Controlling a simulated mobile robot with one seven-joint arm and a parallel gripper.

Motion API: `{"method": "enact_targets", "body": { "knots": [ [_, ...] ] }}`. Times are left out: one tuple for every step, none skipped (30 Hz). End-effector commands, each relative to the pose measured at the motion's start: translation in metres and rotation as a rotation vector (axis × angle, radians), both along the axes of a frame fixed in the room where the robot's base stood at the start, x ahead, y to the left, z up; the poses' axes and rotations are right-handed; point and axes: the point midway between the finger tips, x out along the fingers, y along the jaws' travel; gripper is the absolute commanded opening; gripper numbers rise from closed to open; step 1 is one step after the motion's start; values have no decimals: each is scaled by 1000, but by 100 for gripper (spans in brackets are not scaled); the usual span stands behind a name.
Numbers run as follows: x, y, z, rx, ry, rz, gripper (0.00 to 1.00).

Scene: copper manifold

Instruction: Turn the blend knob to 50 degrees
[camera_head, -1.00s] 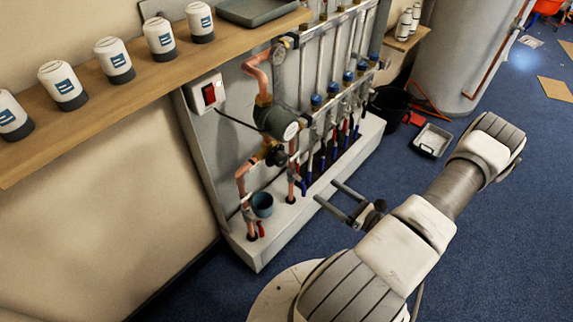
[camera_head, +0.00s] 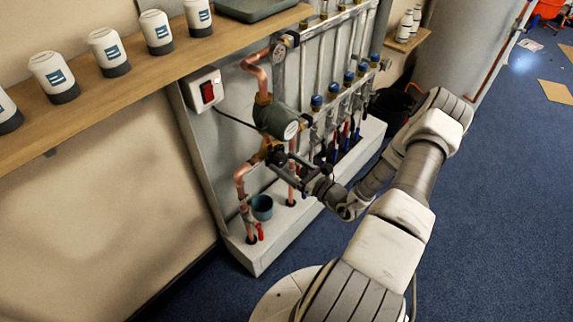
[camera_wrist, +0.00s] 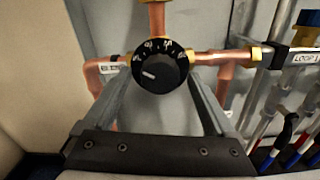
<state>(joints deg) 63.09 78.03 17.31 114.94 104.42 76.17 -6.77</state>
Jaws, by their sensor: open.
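The blend knob (camera_wrist: 161,66) is round and black, with pale numerals along its upper rim. A short pale pointer mark (camera_wrist: 148,75) on its face points to the left and slightly up. In the head view the knob (camera_head: 277,156) sits on the copper pipework below the round pump. My gripper (camera_wrist: 160,82) is open, with one finger on each side of the knob in the wrist view. I cannot tell whether the fingers touch it. In the head view my gripper (camera_head: 293,166) is just right of the knob, its fingertips partly hidden.
Copper pipes run above, left and right of the knob. The pump (camera_head: 276,119) is just above it. Valves with blue caps (camera_head: 317,101) and coloured handles line the right. A wooden shelf (camera_head: 150,84) with white canisters is upper left.

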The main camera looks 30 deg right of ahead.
Motion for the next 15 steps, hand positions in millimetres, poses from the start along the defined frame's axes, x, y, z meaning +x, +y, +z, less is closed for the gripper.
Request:
{"method": "enact_targets", "body": {
  "knots": [
    [1, 0, 0, 0, 0, 0, 90],
    [2, 1, 0, 0, 0, 0, 90],
    [2, 1, 0, 0, 0, 0, 90],
    [2, 1, 0, 0, 0, 0, 90],
    [2, 1, 0, 0, 0, 0, 90],
    [2, 1, 0, 0, 0, 0, 90],
    [2, 1, 0, 0, 0, 0, 90],
    [2, 1, 0, 0, 0, 0, 90],
    [1, 0, 0, 0, 0, 0, 83],
    [1, 0, 0, 0, 0, 0, 78],
    [1, 0, 0, 0, 0, 0, 72],
    [1, 0, 0, 0, 0, 0, 65],
    [1, 0, 0, 0, 0, 0, 60],
    [1, 0, 0, 0, 0, 0, 55],
    [1, 0, 0, 0, 0, 0, 47]
  ]
}}
